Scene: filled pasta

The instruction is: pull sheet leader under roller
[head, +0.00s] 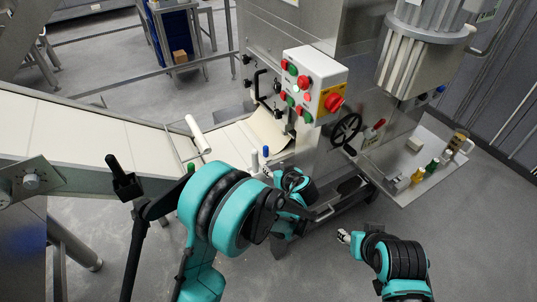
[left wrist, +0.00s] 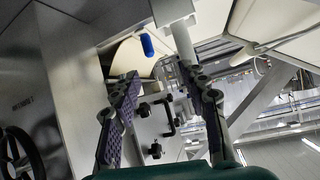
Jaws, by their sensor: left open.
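The cream pasta sheet (head: 120,128) lies along the conveyor. At the machine its curved leader end (head: 268,128) shows beside the control box, and a curved cream piece of sheet (left wrist: 132,58) shows beyond the fingers in the left wrist view. A white roller (head: 198,134) sits tilted over the sheet's path. My left gripper (head: 268,173) is low in front of the machine, partly hidden by its own arm. In the left wrist view its fingers (left wrist: 160,73) are spread with nothing between them. My right gripper (head: 344,237) is apart from the machine, its jaw state too small to tell.
A control box (head: 316,82) with red and green buttons and a black handwheel (head: 346,129) stand right of the sheet. A blue-capped post (head: 266,152) stands near my left gripper. A side tray (head: 415,170) holds small bottles. Floor at lower right is clear.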

